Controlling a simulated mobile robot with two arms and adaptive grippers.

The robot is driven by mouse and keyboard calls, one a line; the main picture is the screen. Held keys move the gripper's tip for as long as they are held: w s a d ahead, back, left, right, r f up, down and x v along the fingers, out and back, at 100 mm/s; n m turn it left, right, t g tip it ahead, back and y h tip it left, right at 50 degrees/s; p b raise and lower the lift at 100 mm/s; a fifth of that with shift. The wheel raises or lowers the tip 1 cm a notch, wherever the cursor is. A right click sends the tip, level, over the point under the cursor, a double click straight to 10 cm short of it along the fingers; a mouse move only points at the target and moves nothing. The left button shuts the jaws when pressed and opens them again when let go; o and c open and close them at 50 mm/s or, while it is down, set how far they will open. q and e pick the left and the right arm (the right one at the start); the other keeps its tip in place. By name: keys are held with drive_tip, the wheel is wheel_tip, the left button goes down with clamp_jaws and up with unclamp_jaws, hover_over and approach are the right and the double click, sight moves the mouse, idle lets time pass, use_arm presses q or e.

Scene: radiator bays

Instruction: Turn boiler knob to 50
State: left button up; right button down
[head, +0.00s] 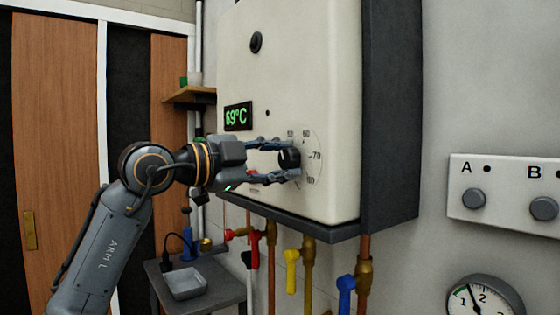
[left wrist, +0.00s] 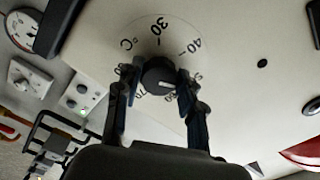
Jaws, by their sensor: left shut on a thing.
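The white boiler (head: 295,60) hangs on the wall, and its green display (head: 237,116) reads 69°C. The dark round knob (head: 289,158) sits on a dial with 60, 70 and 80 legible in the head view. My left gripper (head: 285,159) is shut on the knob, one finger on each side. In the left wrist view, the knob (left wrist: 159,76) is between the fingertips of the gripper (left wrist: 157,78). A short pale mark on its face points to the lower right, roughly toward 60. The fingers partly cover the dial's numbers, including 50.
Red, yellow and blue valve handles (head: 346,294) hang on pipes below the boiler. A small table (head: 232,292) with a grey tray (head: 185,285) stands below left. A panel with buttons A and B (head: 510,178) and a gauge (head: 486,297) are at the right.

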use_arm(q)
drive_tip(key=o, duration=1.2)
drive_tip(key=shift+d, duration=0.1)
drive_tip(key=v, duration=1.2)
drive_tip(key=shift+w+f, duration=0.1)
